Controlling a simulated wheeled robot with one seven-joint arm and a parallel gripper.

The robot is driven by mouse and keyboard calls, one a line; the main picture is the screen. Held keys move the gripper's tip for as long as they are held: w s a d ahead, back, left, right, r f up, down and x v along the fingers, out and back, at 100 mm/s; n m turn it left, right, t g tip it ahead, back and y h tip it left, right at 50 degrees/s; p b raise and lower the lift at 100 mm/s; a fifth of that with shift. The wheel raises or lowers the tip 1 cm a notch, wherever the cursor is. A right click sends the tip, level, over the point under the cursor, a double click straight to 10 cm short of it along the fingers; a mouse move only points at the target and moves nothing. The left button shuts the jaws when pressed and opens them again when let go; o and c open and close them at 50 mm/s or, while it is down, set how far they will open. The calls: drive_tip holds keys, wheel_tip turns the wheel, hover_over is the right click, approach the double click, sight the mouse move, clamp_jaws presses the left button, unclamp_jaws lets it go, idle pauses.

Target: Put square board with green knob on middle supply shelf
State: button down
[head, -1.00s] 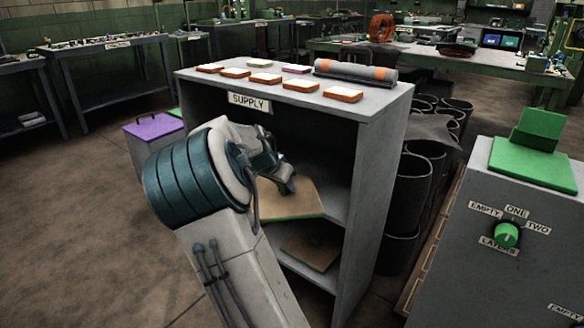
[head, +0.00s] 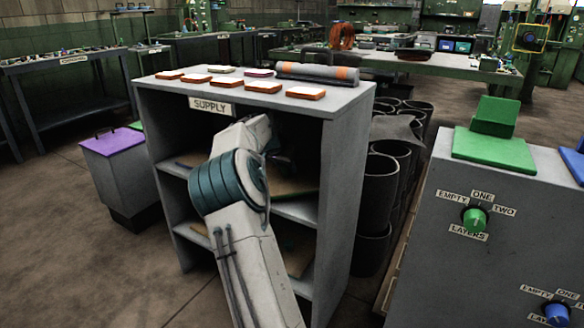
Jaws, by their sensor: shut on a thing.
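The supply shelf (head: 341,170) is a grey open-fronted cabinet with a SUPPLY label (head: 210,106). A tan square board (head: 293,187) shows partly at the level of the middle shelf (head: 301,211), behind my arm. Its knob is hidden, and I cannot tell whether it rests fully on the shelf. My gripper (head: 272,146) reaches into the cabinet above the board and is shut on it. My wrist hides most of the gripper and its fingertips.
Another brown board (head: 300,258) lies on the lower shelf. Orange-edged tiles (head: 263,87) and a grey roll (head: 318,72) lie on the cabinet top. A purple-lidded bin (head: 112,142) stands left. Black tubes (head: 374,195) and a grey cabinet with a green knob (head: 474,219) stand right.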

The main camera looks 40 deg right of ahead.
drive_tip(key=shift+w+d, duration=0.15)
drive_tip(key=shift+d, duration=0.3)
drive_tip(key=d, duration=0.1)
drive_tip(key=w+d, duration=0.1)
drive_tip(key=d, duration=0.1)
drive_tip(key=shift+w+f+b, duration=0.15)
drive_tip(key=shift+f+b, duration=0.45)
drive_tip(key=shift+b, duration=0.05)
drive_tip(key=shift+f, duration=0.1)
drive_tip(key=shift+f, duration=0.15)
drive_tip(key=c, duration=1)
unclamp_jaws()
